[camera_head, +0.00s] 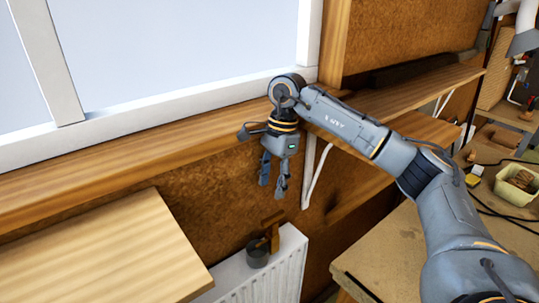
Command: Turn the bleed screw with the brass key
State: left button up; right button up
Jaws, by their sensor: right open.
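My right gripper (272,184) hangs down in front of the wooden ledge, with its two fingers apart and nothing between them. Below it, a brown T-shaped piece (272,229) stands at the top of the white radiator (281,270); it looks like the brass key, though it is too small to be sure. A dark round knob or cap (257,252) sits just left of it. The gripper is above the brown piece and apart from it. I cannot make out the bleed screw. My left gripper is not in view.
A wooden board (100,255) fills the lower left, close to the radiator. The window ledge (120,165) runs behind the gripper. A shelf (425,88) with a white bracket is at right. A workbench (385,250) lies below my right arm.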

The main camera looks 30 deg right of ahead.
aim_at(274, 216)
jog(key=shift+s+d+f+h+p, duration=0.3)
jog(key=shift+s+d+p, duration=0.25)
jog(key=shift+s, duration=0.2)
jog(key=f, duration=0.1)
jog(key=f+p, duration=0.1)
jog(key=f, duration=0.1)
jog(key=shift+a+f, duration=0.15)
jog(key=shift+a, duration=0.1)
jog(key=f+p, duration=0.1)
jog(key=f, duration=0.3)
jog(key=a+f+p, duration=0.1)
jog(key=f, duration=0.2)
jog(key=shift+w+p, duration=0.15)
jog(key=shift+p, duration=0.2)
jog(key=shift+f, duration=0.3)
jog(key=shift+w+f, duration=0.1)
jog(key=shift+f, duration=0.2)
grip_shut()
jog(key=c, duration=0.8)
grip_release()
grip_shut()
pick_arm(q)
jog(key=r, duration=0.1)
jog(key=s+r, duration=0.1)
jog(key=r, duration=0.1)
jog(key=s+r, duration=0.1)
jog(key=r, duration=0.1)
